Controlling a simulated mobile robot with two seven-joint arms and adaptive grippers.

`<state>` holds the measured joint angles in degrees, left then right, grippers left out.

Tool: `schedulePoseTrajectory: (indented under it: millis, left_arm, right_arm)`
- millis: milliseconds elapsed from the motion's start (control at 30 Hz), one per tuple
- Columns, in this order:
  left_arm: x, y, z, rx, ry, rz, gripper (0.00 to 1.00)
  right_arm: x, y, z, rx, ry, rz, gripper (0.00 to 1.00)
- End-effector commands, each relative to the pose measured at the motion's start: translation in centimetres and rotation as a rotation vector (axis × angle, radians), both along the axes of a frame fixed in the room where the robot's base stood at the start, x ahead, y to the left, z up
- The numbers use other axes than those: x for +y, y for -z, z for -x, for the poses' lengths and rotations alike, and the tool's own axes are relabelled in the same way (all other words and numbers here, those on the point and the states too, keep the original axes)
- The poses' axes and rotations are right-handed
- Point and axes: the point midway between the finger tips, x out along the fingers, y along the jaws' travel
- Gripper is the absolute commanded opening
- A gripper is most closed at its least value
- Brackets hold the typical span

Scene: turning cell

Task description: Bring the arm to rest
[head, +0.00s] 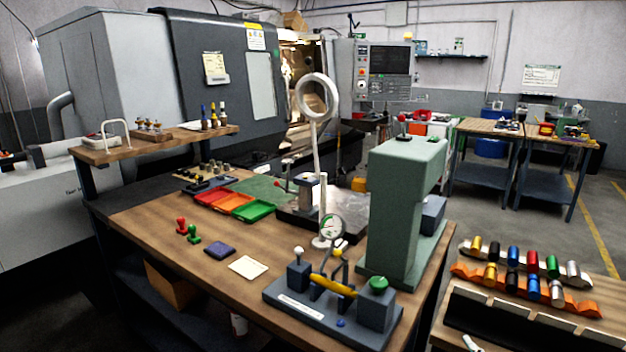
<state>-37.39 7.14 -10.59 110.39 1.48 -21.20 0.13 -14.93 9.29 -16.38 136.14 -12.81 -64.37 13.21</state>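Neither of my grippers shows in the head view, and I see no part of either arm that I can be sure of. A green press-like column (393,215) stands at the bench's right end. A white ring magnifier (317,97) rises behind the fixture.
Red, orange and green trays (250,208) lie at the bench's back. A red stamp (181,225), a green stamp (194,234), a dark pad (221,250) and a paper card (248,267) lie at front left.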

Motion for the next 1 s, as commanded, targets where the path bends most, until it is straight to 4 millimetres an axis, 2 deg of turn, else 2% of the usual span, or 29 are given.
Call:
schedulePoseTrajectory:
  millis: [33, 100, 200, 400, 633, 1000]
  left_arm:
    - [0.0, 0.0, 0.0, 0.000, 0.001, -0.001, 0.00]
    - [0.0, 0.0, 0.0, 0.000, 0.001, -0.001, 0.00]
    - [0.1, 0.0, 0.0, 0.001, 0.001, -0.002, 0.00]
    - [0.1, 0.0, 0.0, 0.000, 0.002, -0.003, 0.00]
    - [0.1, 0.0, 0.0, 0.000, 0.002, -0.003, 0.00]
    - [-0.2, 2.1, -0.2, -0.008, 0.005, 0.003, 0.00]
  right_arm:
    - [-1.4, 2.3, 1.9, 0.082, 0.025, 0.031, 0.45]
    - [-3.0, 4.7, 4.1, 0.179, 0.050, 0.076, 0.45]
    - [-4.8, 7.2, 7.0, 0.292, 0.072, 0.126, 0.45]
    - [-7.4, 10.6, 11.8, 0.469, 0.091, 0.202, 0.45]
    - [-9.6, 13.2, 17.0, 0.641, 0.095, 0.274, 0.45]
    - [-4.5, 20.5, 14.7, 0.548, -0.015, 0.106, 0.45]
